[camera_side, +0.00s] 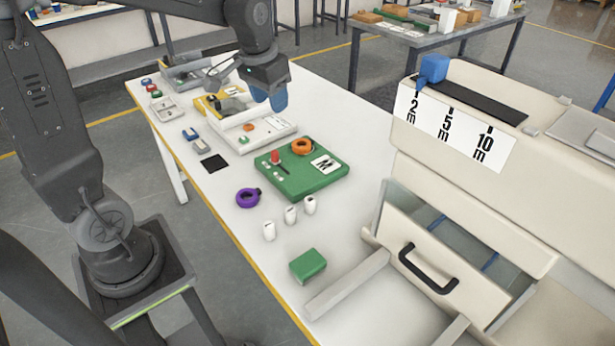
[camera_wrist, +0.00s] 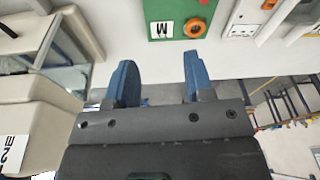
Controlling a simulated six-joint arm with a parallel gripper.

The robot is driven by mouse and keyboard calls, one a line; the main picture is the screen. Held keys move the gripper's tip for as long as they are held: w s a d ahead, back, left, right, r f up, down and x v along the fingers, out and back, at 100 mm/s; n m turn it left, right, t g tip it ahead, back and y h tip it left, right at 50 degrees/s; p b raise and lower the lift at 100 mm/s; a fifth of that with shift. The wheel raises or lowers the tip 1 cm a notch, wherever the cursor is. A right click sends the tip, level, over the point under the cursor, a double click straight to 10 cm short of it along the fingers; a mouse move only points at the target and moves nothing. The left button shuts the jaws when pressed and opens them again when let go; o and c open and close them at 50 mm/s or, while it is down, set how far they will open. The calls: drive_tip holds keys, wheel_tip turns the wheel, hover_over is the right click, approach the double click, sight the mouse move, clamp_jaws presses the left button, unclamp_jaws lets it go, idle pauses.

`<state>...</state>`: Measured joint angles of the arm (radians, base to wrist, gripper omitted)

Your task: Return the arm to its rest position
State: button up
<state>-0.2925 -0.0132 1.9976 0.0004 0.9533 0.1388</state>
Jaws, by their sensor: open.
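My gripper (camera_side: 277,98) hangs over the far part of the white table (camera_side: 225,215), above and beside the white tray (camera_side: 285,131). In the wrist view its two blue fingers stand apart, and the gap between them (camera_wrist: 158,68) is empty. The gripper touches nothing that I can make out. A green board (camera_side: 312,183) with an orange ring (camera_side: 302,147), a red knob (camera_side: 275,156) and a white label lies nearer on the table. The board also shows at the top of the wrist view (camera_wrist: 158,10).
A cream machine (camera_side: 560,95) with an open drawer (camera_side: 395,255) stands at the right. A purple ring (camera_side: 247,197), several white pieces (camera_side: 291,214), a green block (camera_side: 307,264), a black square (camera_side: 214,163) and a yellow bin (camera_side: 203,108) are on the table.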

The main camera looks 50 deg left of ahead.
drive_tip(key=s+d+r+m+t, duration=0.1)
drive_tip(key=s+d, duration=0.4)
drive_tip(key=s, duration=0.3)
drive_tip(key=s+d+r+t, duration=0.1)
drive_tip(key=s+d+t, duration=0.1)
drive_tip(key=s+d, duration=0.3)
drive_tip(key=s, duration=0.3)
drive_tip(key=shift+d+r+m+h, duration=0.15)
drive_tip(key=shift+d+m+h, duration=0.2)
drive_tip(key=shift+m+h, duration=0.05)
